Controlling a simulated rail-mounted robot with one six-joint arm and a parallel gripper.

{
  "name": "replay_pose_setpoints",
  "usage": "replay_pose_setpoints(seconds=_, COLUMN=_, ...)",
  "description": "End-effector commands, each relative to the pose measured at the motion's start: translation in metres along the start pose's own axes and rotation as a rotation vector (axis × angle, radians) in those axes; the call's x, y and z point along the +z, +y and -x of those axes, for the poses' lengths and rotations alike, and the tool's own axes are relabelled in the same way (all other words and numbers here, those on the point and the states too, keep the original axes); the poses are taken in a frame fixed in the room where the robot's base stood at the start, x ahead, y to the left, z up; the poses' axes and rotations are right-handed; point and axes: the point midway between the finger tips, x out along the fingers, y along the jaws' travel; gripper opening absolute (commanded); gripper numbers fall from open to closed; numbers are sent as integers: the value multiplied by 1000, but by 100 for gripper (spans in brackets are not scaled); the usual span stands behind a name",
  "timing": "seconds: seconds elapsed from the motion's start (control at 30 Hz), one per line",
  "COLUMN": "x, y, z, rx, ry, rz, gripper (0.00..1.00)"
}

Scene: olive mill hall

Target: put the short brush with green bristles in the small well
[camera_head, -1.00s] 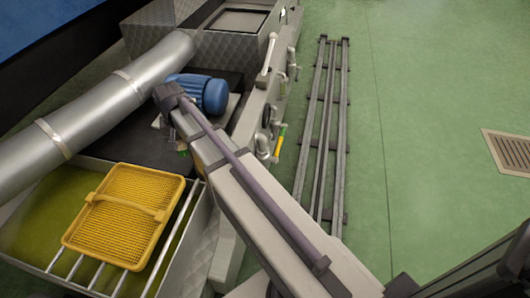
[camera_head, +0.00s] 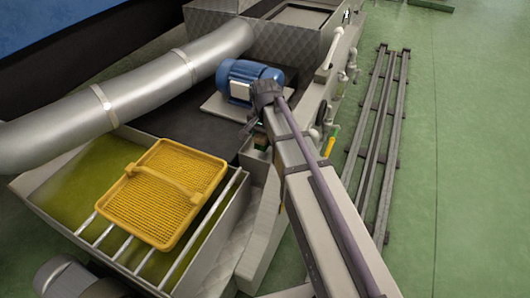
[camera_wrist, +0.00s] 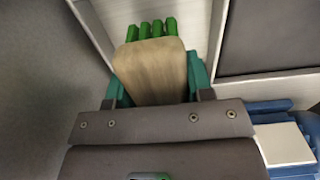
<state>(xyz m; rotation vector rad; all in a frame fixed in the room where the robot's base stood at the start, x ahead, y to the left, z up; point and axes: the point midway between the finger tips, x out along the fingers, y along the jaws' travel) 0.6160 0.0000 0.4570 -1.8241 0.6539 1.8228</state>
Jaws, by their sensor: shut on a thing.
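The short brush (camera_wrist: 150,72) has a pale wooden block and green bristles, which point away from me in the wrist view. My gripper (camera_wrist: 158,88) has teal fingers on both sides of the block and is shut on it. In the head view my gripper (camera_head: 258,143) is small and partly hidden by my arm, beside the dark deck near the blue motor. I cannot tell for certain which recess is the small well. A pale ledge lies beyond the bristles in the wrist view, with a dark grey surface to its right.
A yellow mesh basket (camera_head: 165,192) rests on bars across a tank (camera_head: 70,193) of green liquid. A blue motor (camera_head: 248,80) stands behind my gripper and shows at the wrist view's lower right. A thick metal pipe (camera_head: 150,82) crosses the left. Rails (camera_head: 378,130) lie on the open floor.

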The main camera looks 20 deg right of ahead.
Motion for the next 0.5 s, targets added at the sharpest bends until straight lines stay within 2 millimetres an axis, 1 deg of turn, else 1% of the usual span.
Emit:
replay_pose_setpoints(seconds=0.07, x=0, y=0, z=-7, rx=0, ry=0, rz=0, gripper=13)
replay_pose_setpoints(seconds=0.2, x=0, y=0, z=-37, rx=0, ry=0, rz=1, gripper=13)
replay_pose_setpoints(seconds=0.23, x=0, y=0, z=-40, rx=0, ry=0, rz=1, gripper=13)
replay_pose_setpoints(seconds=0.37, x=0, y=0, z=-34, rx=0, ry=0, rz=1, gripper=13)
replay_pose_setpoints(seconds=0.5, x=0, y=0, z=-35, rx=0, ry=0, rz=1, gripper=13)
